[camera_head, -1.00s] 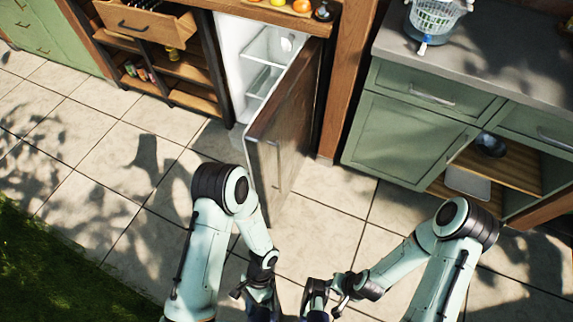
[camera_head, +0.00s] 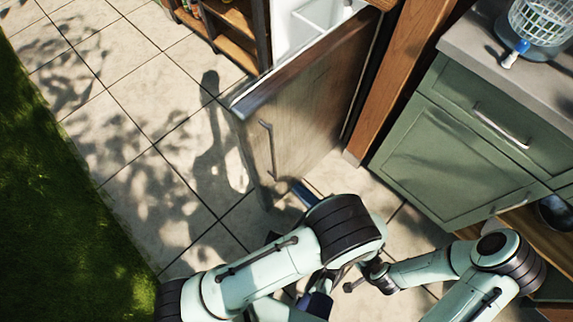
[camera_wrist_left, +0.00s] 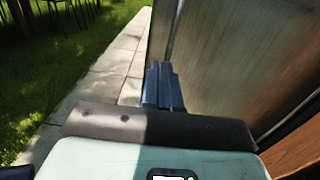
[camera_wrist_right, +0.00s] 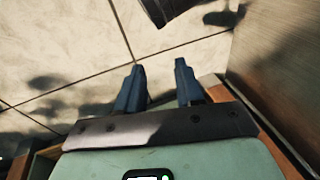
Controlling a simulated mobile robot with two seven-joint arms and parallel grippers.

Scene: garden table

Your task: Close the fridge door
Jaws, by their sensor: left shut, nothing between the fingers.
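The fridge door (camera_head: 310,110) stands open, swung out from the fridge, with part of the white interior (camera_head: 300,25) visible behind its top edge. Its brown outer face carries a vertical metal handle (camera_head: 268,150). My left gripper (camera_head: 299,190) is shut and empty, low beside the door's outer face. In the left wrist view its closed fingers (camera_wrist_left: 163,85) overlap the door panel (camera_wrist_left: 230,60); I cannot tell whether they touch it. My right gripper (camera_wrist_right: 159,68) is open and empty above the tiles; in the head view it is partly hidden by my left arm.
A wooden shelf (camera_head: 235,25) stands left of the fridge. Tiled floor (camera_head: 130,130) is clear at left, bordered by grass.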

